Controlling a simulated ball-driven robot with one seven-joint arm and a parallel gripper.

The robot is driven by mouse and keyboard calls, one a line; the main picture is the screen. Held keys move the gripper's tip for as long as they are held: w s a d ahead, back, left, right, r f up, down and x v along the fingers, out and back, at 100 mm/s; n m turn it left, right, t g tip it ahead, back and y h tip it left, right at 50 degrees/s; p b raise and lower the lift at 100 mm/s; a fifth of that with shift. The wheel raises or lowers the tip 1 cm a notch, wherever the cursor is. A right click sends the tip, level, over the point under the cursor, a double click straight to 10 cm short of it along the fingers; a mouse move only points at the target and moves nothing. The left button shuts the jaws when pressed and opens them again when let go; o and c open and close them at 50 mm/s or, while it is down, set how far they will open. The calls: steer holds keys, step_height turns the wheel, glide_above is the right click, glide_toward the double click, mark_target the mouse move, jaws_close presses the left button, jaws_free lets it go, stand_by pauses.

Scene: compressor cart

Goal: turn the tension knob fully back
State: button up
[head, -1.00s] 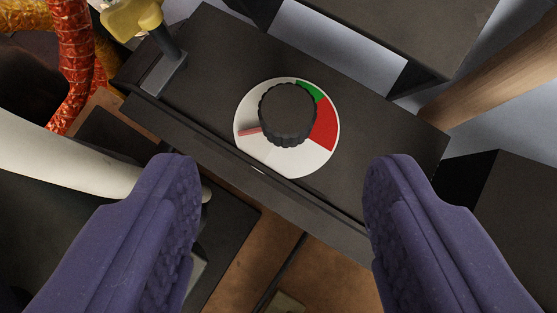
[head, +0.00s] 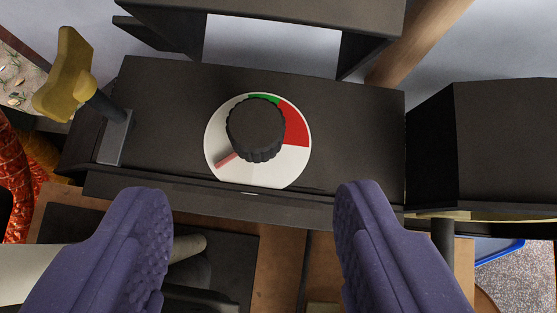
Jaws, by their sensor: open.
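The tension knob (head: 256,129) is a black, ribbed round knob on a dark panel. Behind it is a white round dial (head: 283,172) with a green part at the top and a red part at the upper right. A pinkish-red pointer (head: 227,160) shows at the knob's lower left, over the white part. My gripper (head: 247,205) is open and empty. Its two purple fingers stand wide apart, below the knob in the picture, one on each side of it and not touching it.
A yellow-handled lever (head: 64,75) stands at the panel's left end. A dark box (head: 500,145) stands to the right. A dark shelf-like part (head: 270,10) overhangs the top. Red hose (head: 14,180) lies at the far left. A wooden pole (head: 420,40) rises at upper right.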

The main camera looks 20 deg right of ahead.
mark_target(255, 133)
steer(key=x, duration=0.7)
steer(key=shift+w+d+f, duration=0.1)
steer(key=shift+w+f, duration=0.15)
steer(key=c, duration=1)
steer(key=shift+n+y, duration=0.6)
steer(key=shift+n, duration=0.2)
steer(key=shift+c, duration=0.2)
steer(key=o, duration=1)
steer(key=shift+o, duration=0.2)
steer(key=shift+s+r+p, duration=0.1)
steer(key=shift+r+p, duration=0.05)
steer(key=shift+p, duration=0.15)
